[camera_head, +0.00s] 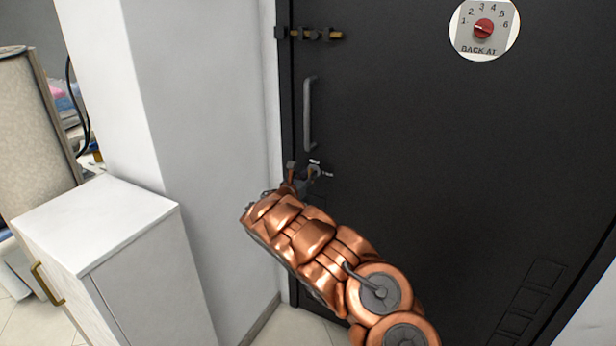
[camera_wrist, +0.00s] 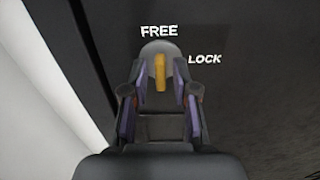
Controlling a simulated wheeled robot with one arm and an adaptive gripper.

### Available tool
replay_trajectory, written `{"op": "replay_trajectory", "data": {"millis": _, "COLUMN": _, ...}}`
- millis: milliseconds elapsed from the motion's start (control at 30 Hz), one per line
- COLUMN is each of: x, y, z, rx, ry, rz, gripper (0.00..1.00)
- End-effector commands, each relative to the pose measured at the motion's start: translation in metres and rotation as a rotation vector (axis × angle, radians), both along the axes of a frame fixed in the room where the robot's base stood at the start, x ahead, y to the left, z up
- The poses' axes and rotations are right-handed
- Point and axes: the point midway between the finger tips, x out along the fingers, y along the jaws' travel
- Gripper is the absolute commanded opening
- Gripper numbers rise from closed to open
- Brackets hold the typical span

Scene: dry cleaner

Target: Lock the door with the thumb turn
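The dark door (camera_head: 430,150) is upright and looks closed against the white wall. Its thumb turn (camera_wrist: 160,72) is a yellow tab on a grey round plate. The tab stands upright, pointing at the word FREE; the word LOCK is to its upper right. My gripper (camera_wrist: 160,92) is open, one purple-padded finger on each side of the tab, with visible gaps between pads and tab. How deep the fingers reach around it I cannot tell. In the head view my gripper (camera_head: 300,178) is at the lock below the door handle, and my copper arm hides part of the door.
A grey pull handle (camera_head: 308,115) stands above the lock, and a slide bolt (camera_head: 312,34) with brass parts is higher up. A round sign with a red dial (camera_head: 484,28) is on the door. A white cabinet (camera_head: 100,225) stands at the left.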

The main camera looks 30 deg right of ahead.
Motion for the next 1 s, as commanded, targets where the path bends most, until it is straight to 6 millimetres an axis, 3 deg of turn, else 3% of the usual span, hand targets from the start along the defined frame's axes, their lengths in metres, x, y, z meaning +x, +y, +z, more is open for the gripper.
{"op": "replay_trajectory", "data": {"millis": 233, "x": 0.0002, "y": 0.0003, "z": 0.0, "rx": 0.0, "ry": 0.0, "rz": 0.001, "gripper": 0.0}}
{"op": "replay_trajectory", "data": {"millis": 667, "x": 0.0006, "y": 0.0011, "z": -0.0015, "rx": 0.007, "ry": -0.011, "rz": 0.002, "gripper": 0.0}}
{"op": "replay_trajectory", "data": {"millis": 1000, "x": 0.0005, "y": 0.0013, "z": -0.006, "rx": 0.079, "ry": -0.137, "rz": 0.003, "gripper": 0.0}}
